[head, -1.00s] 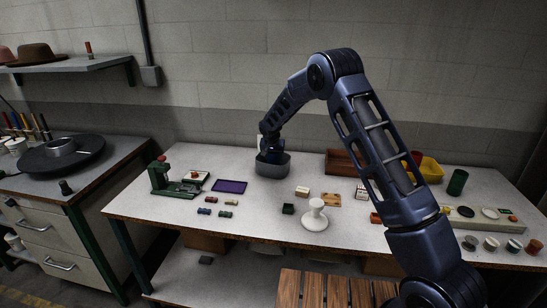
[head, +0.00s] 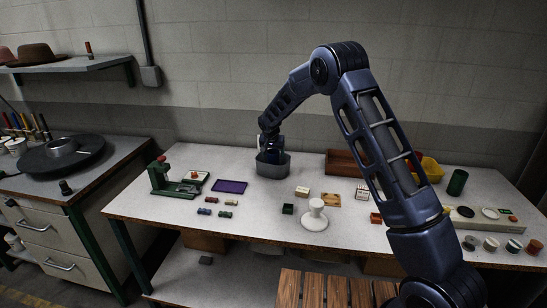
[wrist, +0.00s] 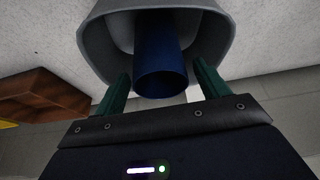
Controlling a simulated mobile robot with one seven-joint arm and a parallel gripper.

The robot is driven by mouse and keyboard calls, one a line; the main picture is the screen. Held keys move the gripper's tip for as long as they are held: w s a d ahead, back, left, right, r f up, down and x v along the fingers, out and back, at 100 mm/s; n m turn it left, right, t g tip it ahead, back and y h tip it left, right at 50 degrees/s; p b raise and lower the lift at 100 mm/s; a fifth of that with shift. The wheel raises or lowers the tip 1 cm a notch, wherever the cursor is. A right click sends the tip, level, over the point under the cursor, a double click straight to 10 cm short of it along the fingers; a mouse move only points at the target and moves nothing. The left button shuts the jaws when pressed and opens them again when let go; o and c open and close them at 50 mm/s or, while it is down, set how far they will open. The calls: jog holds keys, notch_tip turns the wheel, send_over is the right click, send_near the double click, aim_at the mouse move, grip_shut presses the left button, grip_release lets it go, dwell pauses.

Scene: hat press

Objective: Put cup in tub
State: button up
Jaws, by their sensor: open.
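The grey tub (head: 272,168) stands toward the back of the worktable, left of the wooden tray. In the wrist view the tub (wrist: 98,40) opens toward me. A dark blue cup (wrist: 160,82) stands partly inside the tub's opening, its near end sticking out toward my gripper. My gripper (wrist: 160,72) is open, with one green finger on each side of the cup and a visible gap at both. In the head view my gripper (head: 271,150) is right over the tub. Whether the cup touches the tub's floor is hidden.
A wooden tray (head: 340,161) and a yellow bin (head: 431,168) are to the right. A green press (head: 160,180) and purple mat (head: 230,186) are to the left. A white stand (head: 315,215) and small blocks are in front. A dark green cylinder (head: 457,182) stands far right.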

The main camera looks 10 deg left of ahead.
jog(key=v, duration=0.9)
jog(key=shift+d+r, duration=0.1)
jog(key=s+d+r, duration=0.5)
jog(key=d+r, duration=0.1)
jog(key=d, duration=0.4)
jog(key=s+d+r, duration=0.4)
jog(key=d+r, duration=0.3)
jog(key=d, duration=0.4)
jog(key=s+d+r, duration=0.5)
jog(key=d+r, duration=0.1)
jog(key=d, duration=0.4)
jog(key=s+d+r, duration=0.3)
jog(key=s+d, duration=0.9)
jog(key=s, duration=0.2)
jog(key=s+d+f, duration=0.2)
jog(key=s, duration=0.6)
jog(key=s+d+f, duration=0.2)
jog(key=s+d, duration=0.1)
jog(key=s, duration=0.4)
jog(key=shift+s+d, duration=0.15)
jog(key=shift+s, duration=0.25)
